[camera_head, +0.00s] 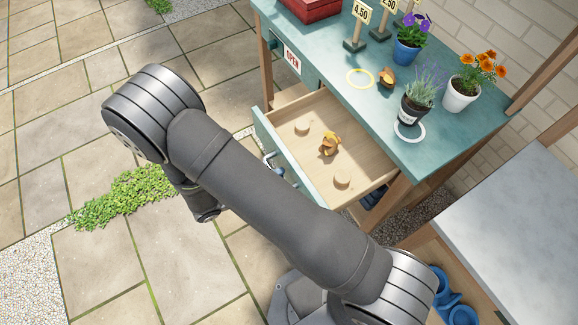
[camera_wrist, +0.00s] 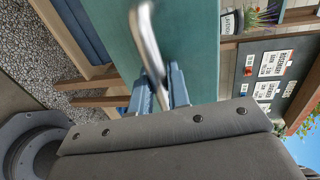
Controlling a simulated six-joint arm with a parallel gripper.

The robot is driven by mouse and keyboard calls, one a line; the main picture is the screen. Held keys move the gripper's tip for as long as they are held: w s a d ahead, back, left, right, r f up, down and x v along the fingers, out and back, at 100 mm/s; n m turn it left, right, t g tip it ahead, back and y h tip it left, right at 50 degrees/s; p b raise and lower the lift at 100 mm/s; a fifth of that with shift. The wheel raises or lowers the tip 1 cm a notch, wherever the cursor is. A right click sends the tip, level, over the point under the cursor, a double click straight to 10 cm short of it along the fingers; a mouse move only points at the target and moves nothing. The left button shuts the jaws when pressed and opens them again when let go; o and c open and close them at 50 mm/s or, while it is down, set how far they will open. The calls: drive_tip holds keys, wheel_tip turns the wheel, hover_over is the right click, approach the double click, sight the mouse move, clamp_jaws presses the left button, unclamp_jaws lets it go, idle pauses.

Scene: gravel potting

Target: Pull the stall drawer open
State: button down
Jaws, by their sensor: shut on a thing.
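The stall drawer (camera_head: 358,150) stands pulled out from under the teal stall counter (camera_head: 440,152), its wooden inside in view from above. Its teal front (camera_head: 290,165) faces my arm. A curved metal handle (camera_wrist: 147,42) on the teal front shows close up in the wrist view. My gripper (camera_wrist: 160,88) has blue ridged fingers and is shut on that handle. In the head view my gripper (camera_head: 274,166) is small, at the drawer front, and partly hidden by my arm.
The drawer holds an orange-brown figure (camera_head: 329,145) and two round wooden knobs (camera_head: 303,127). On the counter stand a purple-flowered blue pot (camera_head: 408,50), lavender (camera_head: 417,98), an orange-flowered white pot (camera_head: 463,92), price signs and a red box (camera_head: 311,9). A grey-topped bench (camera_head: 515,225) is at right.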

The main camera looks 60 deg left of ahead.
drive_tip(key=shift+s, duration=0.75)
drive_tip(key=c, duration=1.4)
unclamp_jaws()
drive_tip(key=shift+c, duration=0.2)
drive_tip(key=v, duration=1.7)
drive_tip(key=shift+s, duration=0.25)
drive_tip(key=shift+w, duration=0.1)
drive_tip(key=x, duration=1.7)
drive_tip(key=shift+w, duration=0.2)
